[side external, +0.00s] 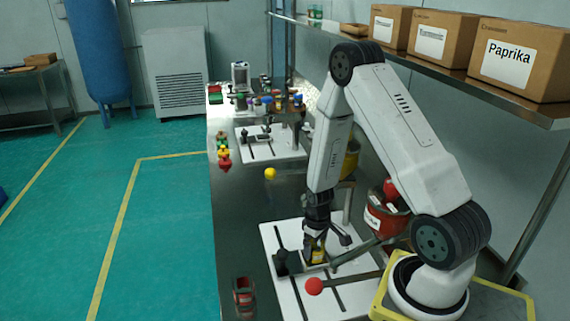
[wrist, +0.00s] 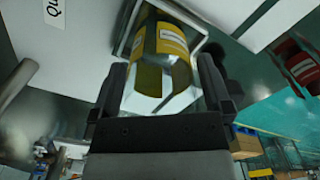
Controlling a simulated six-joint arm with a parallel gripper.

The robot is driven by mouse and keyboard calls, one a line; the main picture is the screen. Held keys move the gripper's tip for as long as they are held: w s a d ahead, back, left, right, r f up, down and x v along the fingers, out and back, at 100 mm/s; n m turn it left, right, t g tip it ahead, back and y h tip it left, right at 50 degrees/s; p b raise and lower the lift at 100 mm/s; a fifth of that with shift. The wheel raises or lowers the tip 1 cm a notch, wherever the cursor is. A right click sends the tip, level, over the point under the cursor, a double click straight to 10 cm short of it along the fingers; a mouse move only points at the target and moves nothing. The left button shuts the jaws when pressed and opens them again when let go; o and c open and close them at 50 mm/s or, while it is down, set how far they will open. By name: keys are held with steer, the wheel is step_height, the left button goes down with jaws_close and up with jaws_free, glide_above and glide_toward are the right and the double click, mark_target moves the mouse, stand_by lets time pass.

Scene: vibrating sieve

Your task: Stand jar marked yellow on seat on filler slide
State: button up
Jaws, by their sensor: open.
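The jar marked yellow (wrist: 170,52) is glassy with a yellow band and a white label. In the wrist view it sits within a pale square frame (wrist: 119,42), which looks like the seat on the filler slide. In the side view the jar (side external: 318,253) stands upright, low over the white slotted plate (side external: 287,235). My gripper (side external: 319,240) is above and around it, pointing down. Its fingers are open, one on each side of the jar. Whether the jar's base rests fully on the seat is hidden.
A red-marked jar (side external: 243,297) stands left of the plate. A red-knobbed lever (side external: 314,286) lies in front of the gripper, and a red bucket (side external: 385,218) is behind it. Boxes, one a Paprika box (side external: 512,60), stand on the shelf. The bench left of the plate is mostly clear.

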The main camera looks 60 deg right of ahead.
step_height(320, 180, up, 12)
stand_by(1.0)
stand_by(0.5)
steer(key=a+r+n+t, duration=0.1)
steer(key=a+r, duration=0.2)
steer(key=a, duration=0.5)
steer(key=a+r+t, duration=0.1)
steer(key=a+r, duration=0.3)
steer(key=a, duration=0.4)
steer(key=shift+s+a+n+t, duration=0.3)
steer(key=shift+s+n, duration=0.1)
